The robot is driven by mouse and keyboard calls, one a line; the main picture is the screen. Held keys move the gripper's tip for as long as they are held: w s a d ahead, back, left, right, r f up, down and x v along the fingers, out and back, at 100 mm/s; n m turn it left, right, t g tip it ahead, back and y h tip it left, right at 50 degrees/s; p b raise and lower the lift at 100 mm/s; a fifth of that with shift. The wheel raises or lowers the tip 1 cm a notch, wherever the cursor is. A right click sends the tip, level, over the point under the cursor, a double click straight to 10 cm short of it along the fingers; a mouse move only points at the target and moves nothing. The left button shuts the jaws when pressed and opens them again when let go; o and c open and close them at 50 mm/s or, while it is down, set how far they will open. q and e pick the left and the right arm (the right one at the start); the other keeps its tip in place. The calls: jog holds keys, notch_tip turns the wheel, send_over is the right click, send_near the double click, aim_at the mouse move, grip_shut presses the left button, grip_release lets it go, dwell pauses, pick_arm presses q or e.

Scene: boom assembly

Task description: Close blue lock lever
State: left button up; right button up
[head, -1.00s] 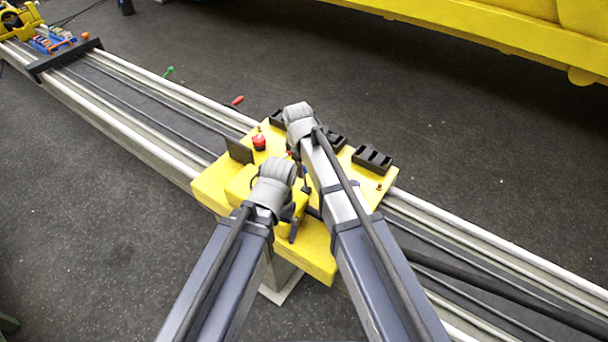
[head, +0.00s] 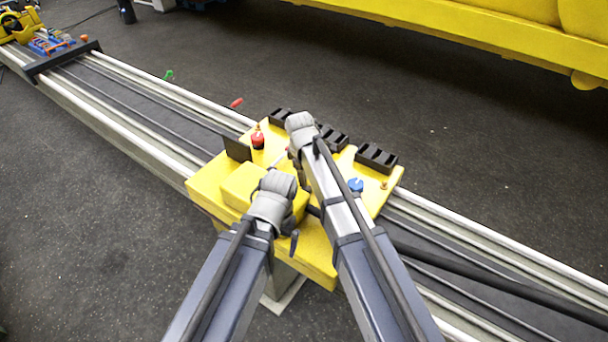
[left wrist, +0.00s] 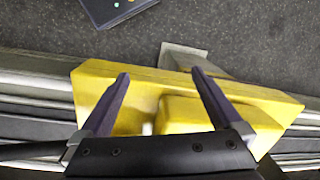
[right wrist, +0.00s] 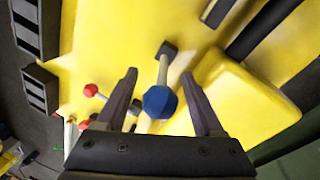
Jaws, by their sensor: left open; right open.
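The blue lock lever (right wrist: 160,101) shows in the right wrist view as a faceted blue knob on a pale rod, with a black base on the yellow console (right wrist: 115,25). My right gripper (right wrist: 158,75) is open, with one finger on each side of the rod and knob; I see gaps and no grip. In the head view my right arm hides this spot. My left gripper (left wrist: 160,75) is open and empty over the yellow console in the left wrist view.
A red-knobbed lever (right wrist: 91,90) stands left of my right gripper. Black slotted blocks (head: 376,157) line the console's far edge. A red knob (head: 258,141) and another blue knob (head: 355,185) stand on top. Rails (head: 150,90) run past the console.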

grip_shut()
dwell(0.4)
dwell(0.9)
